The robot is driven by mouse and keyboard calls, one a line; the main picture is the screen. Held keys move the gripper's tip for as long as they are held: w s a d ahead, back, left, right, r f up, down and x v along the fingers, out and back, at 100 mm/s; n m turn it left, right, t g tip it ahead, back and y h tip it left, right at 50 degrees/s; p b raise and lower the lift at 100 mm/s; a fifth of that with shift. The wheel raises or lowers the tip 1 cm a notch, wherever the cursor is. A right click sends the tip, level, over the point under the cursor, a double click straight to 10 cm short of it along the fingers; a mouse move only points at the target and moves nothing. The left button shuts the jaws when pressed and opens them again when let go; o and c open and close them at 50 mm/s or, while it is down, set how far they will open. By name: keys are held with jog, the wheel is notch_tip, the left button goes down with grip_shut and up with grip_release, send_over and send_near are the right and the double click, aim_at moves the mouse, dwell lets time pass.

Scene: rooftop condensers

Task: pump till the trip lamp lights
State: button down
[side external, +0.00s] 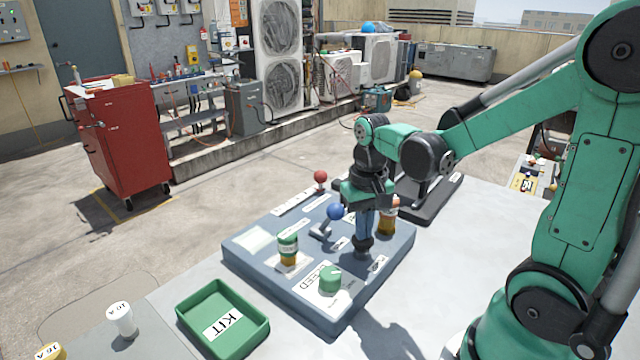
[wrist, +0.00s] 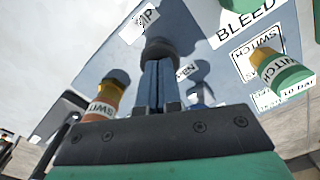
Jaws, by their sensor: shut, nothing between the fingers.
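The blue-grey panel (side external: 265,272) lies on the bench under my gripper. A dark round plunger (side external: 363,244) stands on it; it shows in the wrist view (wrist: 159,46) beside a partly hidden label ending "MP". My gripper (side external: 364,232) points down with its blue fingers (wrist: 158,62) together, tips at the plunger's top; I cannot tell whether they touch it. A green knob (side external: 330,280) sits by the label "BLEED". A blue ball-topped lever (side external: 335,212) and a red ball (side external: 320,177) stand farther back. I cannot make out a trip lamp.
A green-and-amber switch piece (side external: 288,248) and an orange one (side external: 387,222) stand either side of my gripper. A green KIT tray (side external: 250,341) and a white cylinder (side external: 122,320) are at front left. A black base (side external: 440,200) lies behind the panel.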

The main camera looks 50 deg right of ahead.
jog(key=shift+f, duration=0.25)
jog(key=shift+r, duration=2.1)
jog(key=shift+f, duration=0.2)
jog(key=shift+f, duration=1.9)
jog(key=shift+r, duration=2.15)
jog(key=shift+f, duration=0.15)
